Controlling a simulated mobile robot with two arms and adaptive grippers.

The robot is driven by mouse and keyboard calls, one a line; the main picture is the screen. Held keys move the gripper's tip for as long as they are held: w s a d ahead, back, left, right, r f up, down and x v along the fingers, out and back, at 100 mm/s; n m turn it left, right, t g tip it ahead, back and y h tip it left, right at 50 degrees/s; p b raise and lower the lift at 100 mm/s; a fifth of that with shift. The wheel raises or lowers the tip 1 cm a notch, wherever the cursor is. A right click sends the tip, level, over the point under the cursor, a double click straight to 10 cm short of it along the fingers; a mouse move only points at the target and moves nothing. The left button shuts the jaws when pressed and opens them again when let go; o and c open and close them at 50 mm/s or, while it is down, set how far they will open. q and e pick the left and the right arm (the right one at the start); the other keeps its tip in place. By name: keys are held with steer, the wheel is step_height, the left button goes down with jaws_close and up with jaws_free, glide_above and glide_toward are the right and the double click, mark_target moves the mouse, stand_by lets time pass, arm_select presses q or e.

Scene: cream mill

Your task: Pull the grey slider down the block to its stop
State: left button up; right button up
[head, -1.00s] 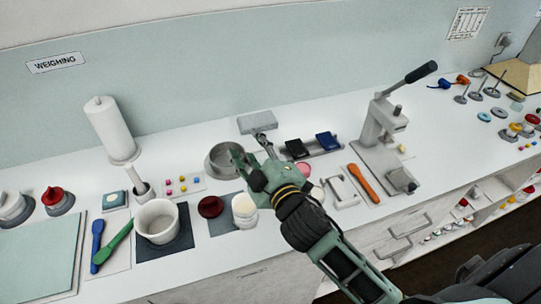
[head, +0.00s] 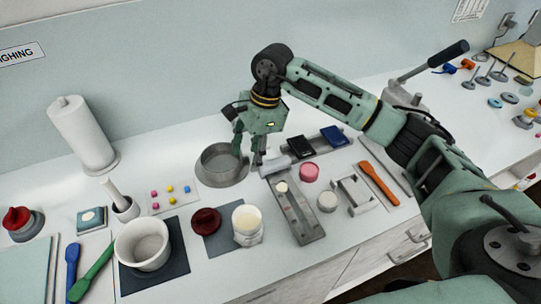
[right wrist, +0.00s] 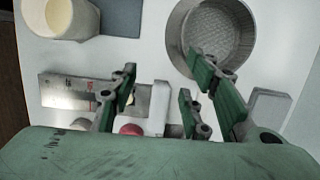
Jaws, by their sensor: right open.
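The grey block (head: 306,218) is a long, flat metal bar on the counter, running from below my right gripper toward the front edge. A light grey crosspiece (head: 274,168), which looks like the slider, lies across its far end. In the right wrist view the block (right wrist: 62,92) is at left and the crosspiece (right wrist: 158,106) is between the green fingers, partly hidden. My right gripper (head: 248,157) points down, open and empty, just behind and left of the block's far end. I cannot tell whether a finger touches the slider. My left gripper is not in view.
A round metal pan (head: 222,180) stands close left of the gripper. A cream jar (head: 247,238) is left of the block; a pink pot (head: 309,172) and a small white pot (head: 327,202) are right of it. The counter in front of the block is clear.

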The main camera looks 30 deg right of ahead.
mark_target(275, 162)
steer(key=d+h, duration=0.1)
steer(key=d, duration=0.1)
steer(key=d+h, duration=0.1)
steer(key=d, duration=0.1)
steer(key=d+r, duration=0.1)
steer(key=d, duration=0.2)
steer(key=shift+w+h, duration=0.4)
steer(key=shift+s+d+f, duration=0.1)
steer(key=shift+f, duration=0.3)
arm_select(q)
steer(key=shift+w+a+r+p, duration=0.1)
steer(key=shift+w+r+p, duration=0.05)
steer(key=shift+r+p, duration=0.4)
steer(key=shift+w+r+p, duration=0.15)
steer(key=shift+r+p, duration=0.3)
steer(key=shift+p, duration=0.15)
arm_select(e)
step_height(275, 162, down, 7)
steer(key=shift+r, duration=0.2)
jaws_close()
